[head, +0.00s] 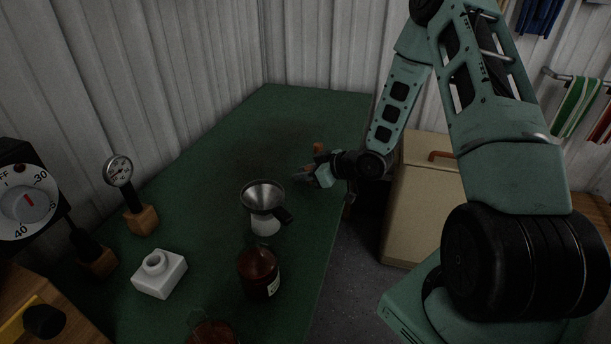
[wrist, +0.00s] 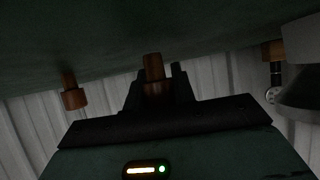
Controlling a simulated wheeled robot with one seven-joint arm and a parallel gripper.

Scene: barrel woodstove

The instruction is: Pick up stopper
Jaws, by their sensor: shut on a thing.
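In the wrist view a brown stopper (wrist: 153,66) sits between the two dark fingers of my gripper (wrist: 158,85). The gripper is shut on it; the stopper's narrower end sticks out past the fingertips and the wider part is partly hidden between them. In the head view my gripper (head: 303,176) is low over the right side of the green table, beyond the funnel. An orange-brown piece (head: 318,149) shows just beside it there; I cannot tell whether it is the held stopper. A similar brown piece (wrist: 74,97) shows left of the fingers in the wrist view.
A metal funnel (head: 263,194), a brown bottle (head: 259,274), a white block (head: 159,275) and a gauge on a wooden base (head: 141,220) stand on the green table (head: 205,180). A beige case (head: 420,205) stands right of the table. The table's far end is clear.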

